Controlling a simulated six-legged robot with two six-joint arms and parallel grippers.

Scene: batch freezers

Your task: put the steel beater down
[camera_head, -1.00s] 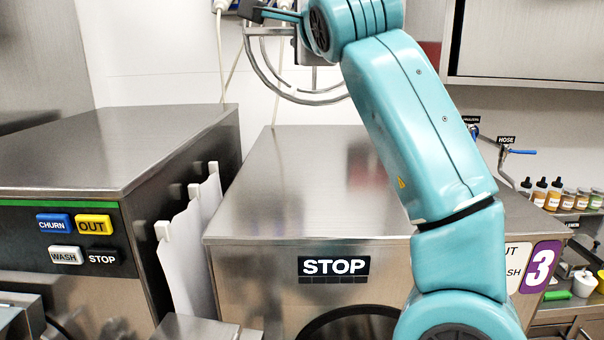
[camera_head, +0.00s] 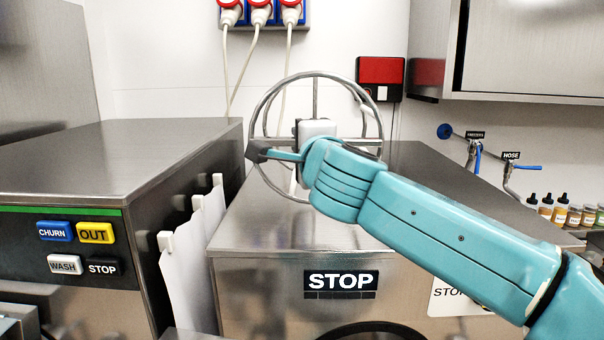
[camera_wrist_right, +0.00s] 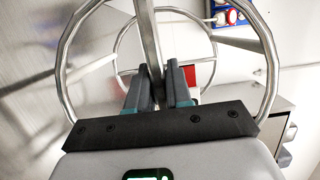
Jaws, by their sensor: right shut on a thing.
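The steel beater (camera_head: 315,95) is an open frame of round hoops with a flat bar. In the head view it stands upright over the steel top of the middle freezer (camera_head: 290,220); I cannot tell whether it touches that top. My right arm comes in from the right, and its gripper body and wrist partly cover the beater. In the right wrist view my right gripper (camera_wrist_right: 160,75) is shut on the beater's bar (camera_wrist_right: 149,45), with the hoops spreading to both sides. My left gripper is not in view.
A second freezer (camera_head: 90,160) with CHURN, OUT, WASH and STOP buttons stands at left, white panels (camera_head: 190,255) in the gap. Red plugs with cables (camera_head: 261,15) and a red box (camera_head: 380,72) are on the back wall. Bottles (camera_head: 560,210) and hose taps (camera_head: 510,175) are at right.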

